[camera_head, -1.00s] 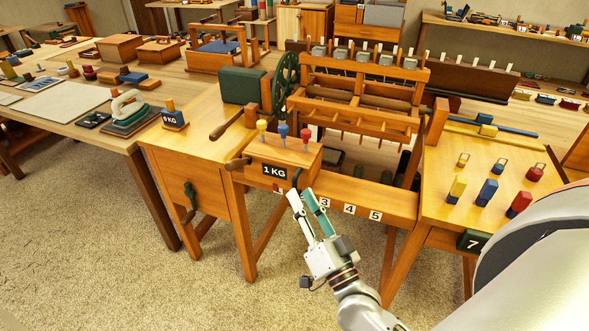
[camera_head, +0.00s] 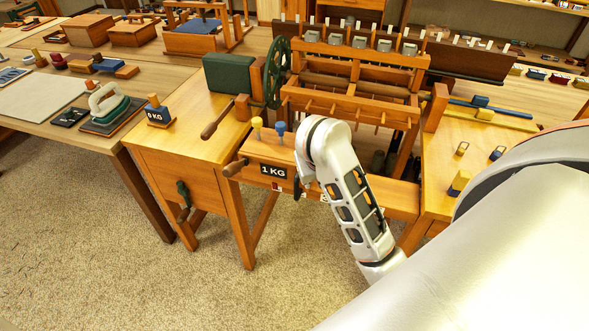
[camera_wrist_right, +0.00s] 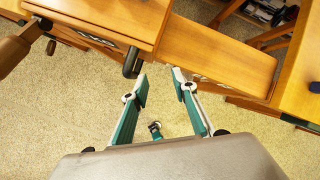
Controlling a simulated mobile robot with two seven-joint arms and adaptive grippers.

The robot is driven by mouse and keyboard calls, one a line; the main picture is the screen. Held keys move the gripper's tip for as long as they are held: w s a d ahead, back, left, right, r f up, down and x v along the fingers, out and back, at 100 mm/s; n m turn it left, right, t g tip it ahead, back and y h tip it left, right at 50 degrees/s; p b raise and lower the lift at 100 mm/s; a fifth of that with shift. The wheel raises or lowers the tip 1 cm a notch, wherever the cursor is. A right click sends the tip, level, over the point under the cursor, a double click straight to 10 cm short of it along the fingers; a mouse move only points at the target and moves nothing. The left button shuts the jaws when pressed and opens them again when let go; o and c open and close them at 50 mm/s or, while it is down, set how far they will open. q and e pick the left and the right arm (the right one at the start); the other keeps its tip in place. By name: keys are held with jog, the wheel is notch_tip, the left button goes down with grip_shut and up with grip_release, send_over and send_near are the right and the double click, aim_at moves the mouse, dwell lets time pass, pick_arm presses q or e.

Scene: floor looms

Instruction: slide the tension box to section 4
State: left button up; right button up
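The tension box (camera_head: 285,178) is a wooden box with a 1 KG label and coloured pegs on top, at the left part of the loom's front rail (camera_head: 398,202). My right arm covers its right end and most of the section numbers. In the wrist view the box (camera_wrist_right: 115,14) is at the upper left, with a dark handle (camera_wrist_right: 131,63) on its front. My right gripper (camera_wrist_right: 160,75) is open and empty, its fingertips just below and right of that handle, apparently apart from it. In the head view this gripper is hidden behind my arm. My left gripper is not in view.
A wooden crank handle (camera_head: 218,122) and a green wheel (camera_head: 277,72) are left of the loom frame. A 9 KG weight (camera_head: 157,115) stands on the left table. A side table (camera_head: 437,160) with coloured weights is at the right. Open carpet (camera_head: 130,240) lies in front.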

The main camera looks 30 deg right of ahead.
aim_at(297, 188)
jog(key=a, duration=0.1)
jog(key=w+a+y, duration=0.1)
jog(key=a, duration=0.1)
jog(key=a+y, duration=0.1)
jog(key=shift+w+a+r, duration=0.1)
jog(key=shift+w+a, duration=0.05)
jog(key=shift+w, duration=0.25)
jog(key=shift+w+f, duration=0.1)
jog(key=shift+f, duration=0.25)
jog(key=b+x, duration=0.1)
jog(key=x, duration=0.4)
jog(key=shift+f, duration=0.1)
jog(key=shift+f+b, duration=0.3)
jog(key=shift+b, duration=0.05)
jog(key=shift+w+f, duration=0.15)
jog(key=shift+f, duration=0.15)
grip_shut()
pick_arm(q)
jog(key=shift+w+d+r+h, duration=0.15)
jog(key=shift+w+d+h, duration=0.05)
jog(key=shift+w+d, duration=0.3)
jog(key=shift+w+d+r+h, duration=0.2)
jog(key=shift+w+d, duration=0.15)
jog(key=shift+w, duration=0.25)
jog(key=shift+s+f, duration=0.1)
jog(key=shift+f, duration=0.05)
